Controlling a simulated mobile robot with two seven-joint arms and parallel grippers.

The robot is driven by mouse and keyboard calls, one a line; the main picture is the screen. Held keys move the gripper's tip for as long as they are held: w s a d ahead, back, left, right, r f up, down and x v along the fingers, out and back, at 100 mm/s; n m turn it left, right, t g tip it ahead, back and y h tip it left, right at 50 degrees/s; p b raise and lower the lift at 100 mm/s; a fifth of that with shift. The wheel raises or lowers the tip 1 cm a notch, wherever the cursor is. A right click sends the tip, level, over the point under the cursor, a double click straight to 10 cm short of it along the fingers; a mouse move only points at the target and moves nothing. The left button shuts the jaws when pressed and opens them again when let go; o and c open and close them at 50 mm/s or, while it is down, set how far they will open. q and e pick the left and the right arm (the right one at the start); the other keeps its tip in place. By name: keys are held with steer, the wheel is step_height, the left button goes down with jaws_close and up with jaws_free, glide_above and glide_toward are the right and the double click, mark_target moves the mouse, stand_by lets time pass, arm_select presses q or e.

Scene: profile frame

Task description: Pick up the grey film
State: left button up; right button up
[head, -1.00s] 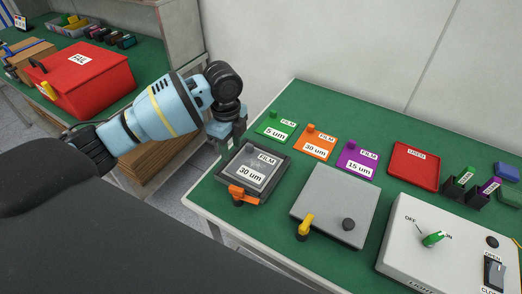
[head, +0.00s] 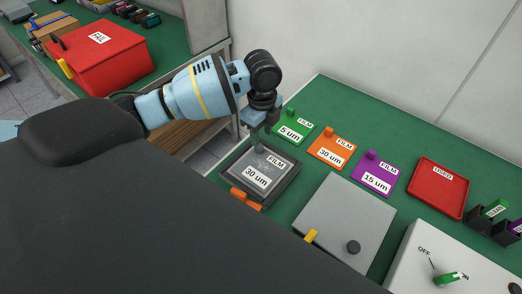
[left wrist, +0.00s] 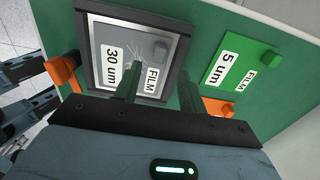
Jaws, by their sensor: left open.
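The grey film (head: 275,167), labelled "FILM 30 um", lies flat inside a dark square frame (head: 284,187) on the green table. It also shows in the left wrist view (left wrist: 141,83), with a small grey knob (left wrist: 160,49) on it. My left gripper (head: 258,143) points down over the film's back left part. In the left wrist view its two fingers (left wrist: 159,82) are apart with nothing between them, and one overlaps the film. In the head view the gripper hides the knob. I cannot tell the height left above the film.
An orange clamp (head: 246,199) sits at the frame's front edge. Green (head: 293,132), orange (head: 331,152) and purple (head: 375,175) films lie to the right. A grey plate (head: 345,222), a red tray (head: 438,188) and a switch box (head: 425,250) stand further right.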

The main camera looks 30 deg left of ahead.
mark_target(262, 146)
arm_select(q)
steer(key=shift+s+d+f, duration=0.1)
steer(key=shift+s+f, duration=0.05)
steer(key=shift+f, duration=2.4)
steer(key=shift+c, duration=0.3)
jaws_close()
